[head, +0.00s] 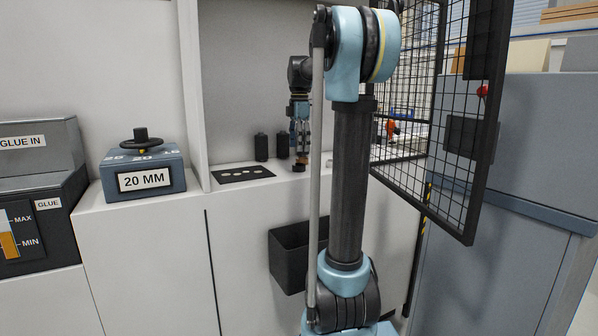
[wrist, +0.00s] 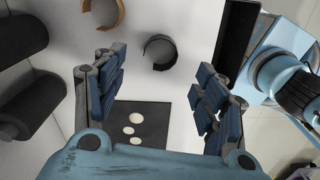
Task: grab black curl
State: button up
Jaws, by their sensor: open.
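The black curl (wrist: 160,52), an open C-shaped strip, stands on the pale counter in the wrist view. It lies ahead of my gripper (wrist: 160,88), roughly in line with the gap between the fingers. My gripper is open and empty, with its blue-padded fingers wide apart, and nothing touches them. In the head view my gripper (head: 300,140) points down over the counter inside the alcove. A small dark piece (head: 298,168) shows just below it there, too small to make out clearly.
A brown curl (wrist: 103,15) stands left of the black one. Black cylinders (head: 261,147) stand at the back. A black plate with pale discs (wrist: 137,122) lies beneath my gripper. A black bin (head: 290,255) hangs at the counter front. A mesh panel (head: 440,110) stands right.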

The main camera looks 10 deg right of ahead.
aim_at(299, 168)
jog(key=shift+f, duration=3.8)
jog(key=c, duration=0.8)
